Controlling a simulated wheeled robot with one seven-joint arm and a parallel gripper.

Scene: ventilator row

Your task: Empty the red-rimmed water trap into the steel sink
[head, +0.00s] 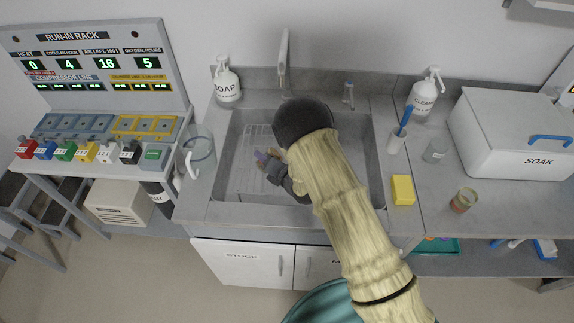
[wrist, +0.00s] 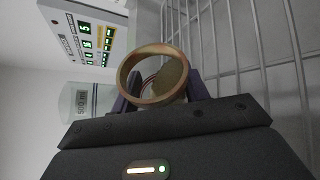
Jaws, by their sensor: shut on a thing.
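My gripper (head: 266,160) is over the left half of the steel sink (head: 358,190), pointing left, with my forearm crossing the sink's middle. In the wrist view my gripper (wrist: 160,92) is shut on a small round cup, the water trap (wrist: 152,76). Its rim looks tan-orange, with a thin red line inside. The mouth faces the wrist camera, and the sink's wire rack (wrist: 238,50) runs close beside it. The trap seems tipped on its side. I cannot tell whether liquid is in it. In the head view my gripper mostly hides it.
A clear jug (head: 201,153) stands left of the sink, below the soap bottle (head: 227,82). The faucet (head: 283,60) rises behind.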

